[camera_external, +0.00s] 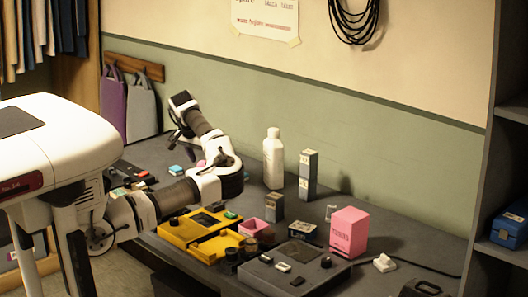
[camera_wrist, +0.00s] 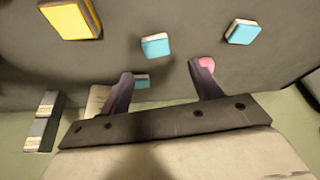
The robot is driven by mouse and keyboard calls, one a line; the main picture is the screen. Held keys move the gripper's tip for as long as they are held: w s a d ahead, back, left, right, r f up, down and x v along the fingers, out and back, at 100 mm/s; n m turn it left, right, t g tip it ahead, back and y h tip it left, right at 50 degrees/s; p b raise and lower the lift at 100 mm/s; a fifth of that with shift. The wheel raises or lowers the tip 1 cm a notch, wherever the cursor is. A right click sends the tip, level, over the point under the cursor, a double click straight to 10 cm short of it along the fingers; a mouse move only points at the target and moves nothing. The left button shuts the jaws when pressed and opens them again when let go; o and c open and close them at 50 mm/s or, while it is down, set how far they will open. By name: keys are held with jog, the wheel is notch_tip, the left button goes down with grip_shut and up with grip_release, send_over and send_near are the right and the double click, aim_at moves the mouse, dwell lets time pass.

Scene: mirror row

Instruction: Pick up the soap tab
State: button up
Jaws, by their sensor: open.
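Several small pale-edged blue blocks lie on the dark table in the wrist view; I cannot tell which small piece is the soap tab. One blue block (camera_wrist: 155,45) lies just past my fingertips, another blue block (camera_wrist: 243,31) is at upper right, and a third blue block (camera_wrist: 141,80) shows partly between the fingers. A rounded pink piece (camera_wrist: 207,64) is partly hidden by the right finger. My gripper (camera_wrist: 160,69) is open with nothing between its tips. In the external view my gripper (camera_external: 178,137) is above the table's back left; a blue block (camera_external: 175,169) lies below it.
A yellow block (camera_wrist: 70,19) is at upper left in the wrist view. In the external view, a yellow device (camera_external: 195,242), a white bottle (camera_external: 273,160), a tall grey box (camera_external: 308,175) and a pink box (camera_external: 349,233) stand to the right. Bags (camera_external: 141,105) hang at the back wall.

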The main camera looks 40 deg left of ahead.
jog(key=shift+s+d+p+x, duration=0.15)
jog(key=shift+p+x, duration=0.15)
jog(key=shift+x, duration=1.45)
jog(key=shift+s+d+p+x, duration=0.15)
jog(key=shift+p+x, duration=0.15)
jog(key=shift+x, duration=1.4)
jog(key=shift+f, duration=0.15)
jog(key=shift+c, duration=0.3)
jog(key=c, duration=1)
